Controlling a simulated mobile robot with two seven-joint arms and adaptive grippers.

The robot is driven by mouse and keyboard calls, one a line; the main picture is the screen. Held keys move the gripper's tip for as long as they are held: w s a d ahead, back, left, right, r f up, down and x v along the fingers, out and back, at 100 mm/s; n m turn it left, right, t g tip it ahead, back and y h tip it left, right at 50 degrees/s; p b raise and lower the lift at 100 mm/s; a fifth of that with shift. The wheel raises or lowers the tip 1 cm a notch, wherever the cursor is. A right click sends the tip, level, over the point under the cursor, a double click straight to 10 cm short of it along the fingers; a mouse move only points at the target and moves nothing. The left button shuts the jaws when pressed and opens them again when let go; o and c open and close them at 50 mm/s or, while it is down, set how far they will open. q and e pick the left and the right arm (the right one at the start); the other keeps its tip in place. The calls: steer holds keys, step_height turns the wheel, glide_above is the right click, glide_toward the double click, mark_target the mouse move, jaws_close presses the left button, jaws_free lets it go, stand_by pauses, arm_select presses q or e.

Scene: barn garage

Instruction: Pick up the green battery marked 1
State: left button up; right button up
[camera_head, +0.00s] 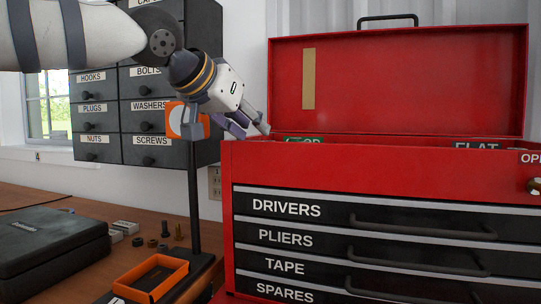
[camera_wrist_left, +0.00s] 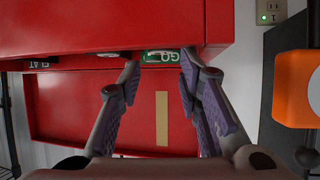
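I cannot make out a green battery marked 1 in either view. A green label reading GO (camera_wrist_left: 159,56) shows at the red toolbox's open top; in the head view the label (camera_head: 304,140) is mostly hidden behind the front rim. My left gripper (camera_head: 262,130) is at the top left corner of the toolbox, tilted down toward the opening. In the left wrist view its fingers (camera_wrist_left: 157,78) are apart, with the GO label visible in the gap beyond them. Nothing is seen held. The inside of the toolbox top is hidden. My right gripper is not in view.
The red toolbox (camera_head: 380,162) has its lid (camera_head: 420,85) raised behind the opening. A FLAT label (camera_head: 476,146) is at its right. A dark drawer cabinet (camera_head: 108,150) and an orange-and-white object (camera_head: 187,120) are close to my left gripper. An orange tray (camera_head: 150,279) lies below.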

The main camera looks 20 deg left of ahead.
arm_select(q)
steer(key=x, duration=0.6)
steer(key=shift+w+f, duration=0.15)
steer(key=shift+w, duration=0.2)
jaws_close()
